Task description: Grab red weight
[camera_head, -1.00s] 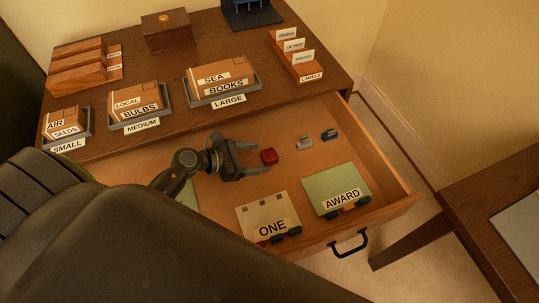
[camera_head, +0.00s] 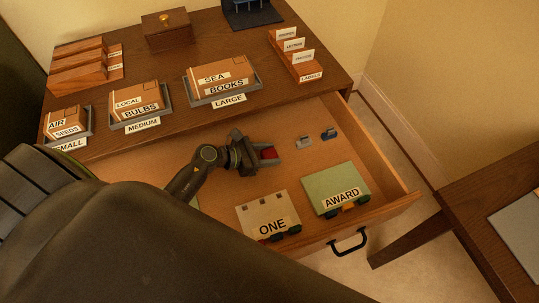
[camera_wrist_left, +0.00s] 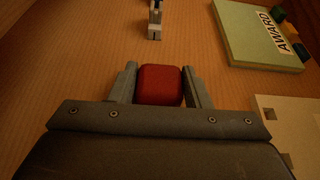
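The red weight (camera_head: 268,153) is a small rounded red block in the open drawer. It also shows in the left wrist view (camera_wrist_left: 160,85), on the drawer floor. My left gripper (camera_head: 270,155) has its fingers on either side of the weight. In the left wrist view the gripper (camera_wrist_left: 161,88) is open around it, with a narrow gap at the left finger; the right finger is very close to it or touching. My right gripper is not in view.
Labelled parcels stand in trays on the desk (camera_head: 185,118) behind. Bare drawer floor lies right of the weight.

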